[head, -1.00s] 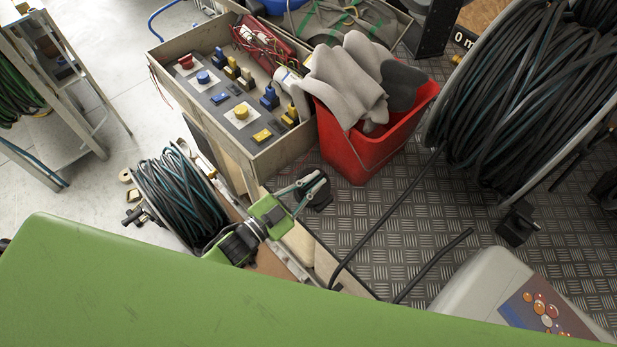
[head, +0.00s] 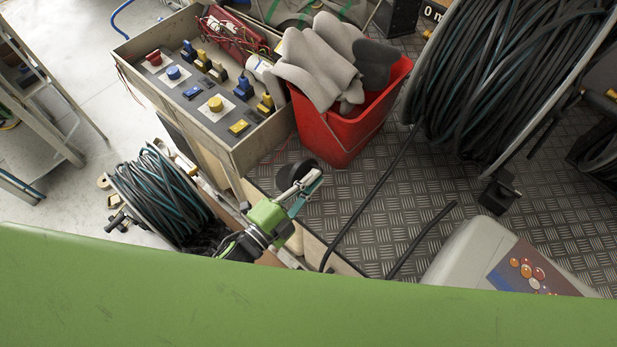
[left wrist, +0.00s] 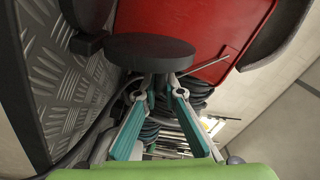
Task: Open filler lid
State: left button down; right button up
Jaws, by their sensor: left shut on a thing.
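A round black lid (head: 293,177), which looks like the filler lid, is at the fingertips of my left gripper (head: 304,186) in the head view, left of centre. In the left wrist view the lid (left wrist: 150,52) shows as a flat dark disc, and both fingers of my left gripper (left wrist: 158,88) converge on its near side. The gripper is shut on it. The filler opening does not show clearly, and I cannot tell whether the lid touches anything besides the fingers. My right gripper is not in view.
A red bucket (head: 345,135) with grey gloves stands just beyond the gripper. A wooden box (head: 232,150) of switches is at upper left. A small cable reel (head: 160,198) lies left, a large reel (head: 490,80) right. A grey case (head: 468,252) is lower right. Tread plate (head: 385,215) lies between.

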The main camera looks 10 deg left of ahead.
pick_arm(q)
jog(key=shift+s+d+f, duration=0.2)
jog(key=shift+f, duration=0.05)
jog(key=c, duration=2.2)
grip_release()
jog(key=shift+o, duration=0.2)
jog(key=shift+r, duration=0.1)
jog(key=v, duration=1.2)
